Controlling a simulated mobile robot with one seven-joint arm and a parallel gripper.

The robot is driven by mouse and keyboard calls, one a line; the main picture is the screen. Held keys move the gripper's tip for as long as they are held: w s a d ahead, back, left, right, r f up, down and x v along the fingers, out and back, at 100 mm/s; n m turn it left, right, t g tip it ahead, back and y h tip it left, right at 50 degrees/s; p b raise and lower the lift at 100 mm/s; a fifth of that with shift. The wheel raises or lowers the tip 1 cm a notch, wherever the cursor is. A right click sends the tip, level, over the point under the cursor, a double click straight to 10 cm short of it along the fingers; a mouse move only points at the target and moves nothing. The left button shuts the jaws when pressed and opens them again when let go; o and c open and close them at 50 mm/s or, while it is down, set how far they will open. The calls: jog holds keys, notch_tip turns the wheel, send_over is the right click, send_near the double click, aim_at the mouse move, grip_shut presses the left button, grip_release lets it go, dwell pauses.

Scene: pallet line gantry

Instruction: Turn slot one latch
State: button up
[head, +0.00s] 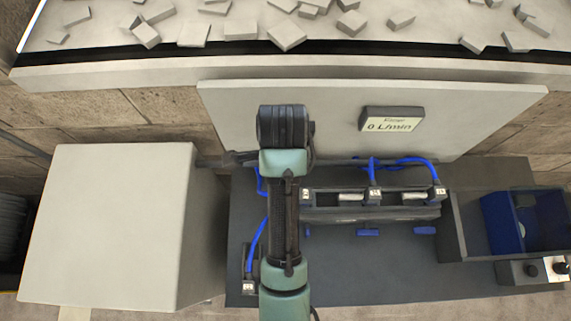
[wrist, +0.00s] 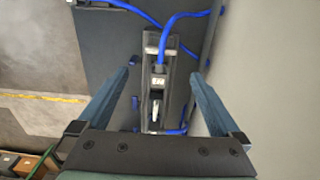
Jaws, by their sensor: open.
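A dark slot rack (head: 400,213) with small white labels stands on the dark bench top in the head view. Blue latches sit along its front: a middle one (head: 368,232), a right one (head: 424,230) and a left one (head: 307,231) beside my arm. The label digits are too small to read surely, so I cannot tell which is slot one. In the wrist view, my gripper (wrist: 160,88) is open and empty, its fingers spread on either side of the rack (wrist: 150,45). A labelled connector with a blue hose (wrist: 160,55) shows between them.
A panel with a "0 L/min" display (head: 391,125) stands behind the rack. A large pale box (head: 105,225) is at left. A blue bin (head: 496,225) and a knob box (head: 520,271) are at right. A conveyor edge (head: 300,72) with scattered blocks runs above.

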notch_tip(320, 180, down, 12)
jog(key=shift+r+p, duration=0.25)
jog(key=shift+p, duration=0.6)
jog(key=c, duration=1.2)
